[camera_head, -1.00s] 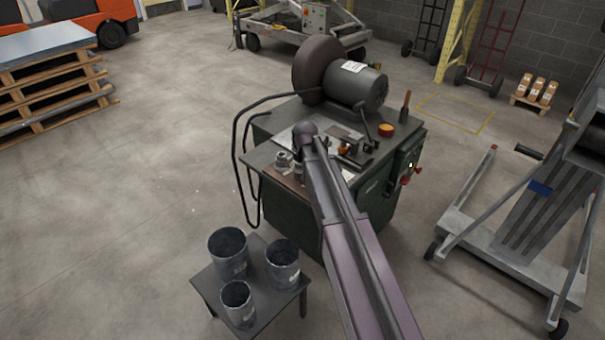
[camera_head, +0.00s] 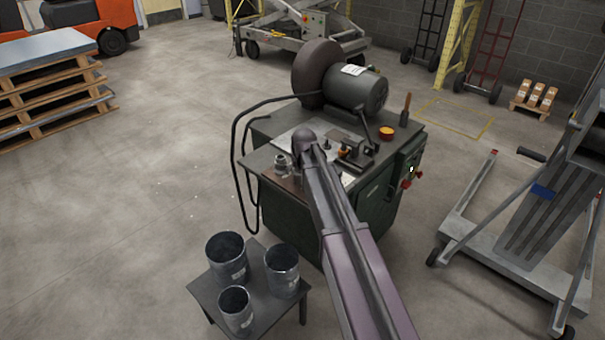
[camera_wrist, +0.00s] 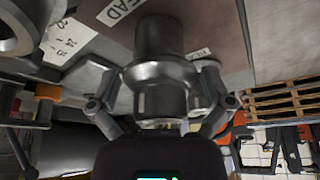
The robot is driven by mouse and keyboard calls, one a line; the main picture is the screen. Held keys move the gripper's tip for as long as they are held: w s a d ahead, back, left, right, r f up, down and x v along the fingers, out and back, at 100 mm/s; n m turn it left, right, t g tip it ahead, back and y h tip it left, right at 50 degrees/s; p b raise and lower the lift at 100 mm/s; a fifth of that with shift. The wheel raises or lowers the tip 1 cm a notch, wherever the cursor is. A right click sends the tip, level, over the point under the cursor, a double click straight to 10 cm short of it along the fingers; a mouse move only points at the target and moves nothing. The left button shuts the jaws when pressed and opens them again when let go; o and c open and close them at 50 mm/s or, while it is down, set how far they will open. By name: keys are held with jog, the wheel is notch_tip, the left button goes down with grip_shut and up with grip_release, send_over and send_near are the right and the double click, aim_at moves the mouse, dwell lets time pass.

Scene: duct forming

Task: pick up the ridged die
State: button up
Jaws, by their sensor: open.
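A stepped grey metal die (camera_wrist: 163,60) with a wide raised band fills the middle of the wrist view. I cannot make out fine ridges on it. My gripper (camera_wrist: 162,88) is open, with one finger on each side of the die's body. I cannot tell whether either finger touches it. A second round metal piece (camera_wrist: 22,25) shows at the upper left of the wrist view, cut off by the edge. In the head view a small die (camera_head: 281,162) stands at the left of the machine's top; my arm hides much of the area beside it.
The green machine (camera_head: 375,195) carries a motor (camera_head: 358,90), a clamp-like fixture (camera_head: 352,156) and an orange round item (camera_head: 387,132). A small table (camera_head: 262,322) with three dark cans (camera_head: 228,257) stands in front. A lift (camera_head: 515,215) stands right.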

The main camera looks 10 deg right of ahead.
jog(key=shift+c, duration=0.2)
jog(key=c, duration=1.3)
jog(key=shift+r, duration=0.2)
jog(key=shift+c, duration=0.2)
notch_tip(320, 180, up, 10)
jog(key=p, duration=1)
jog(key=shift+f, duration=0.2)
jog(key=shift+a, duration=0.1)
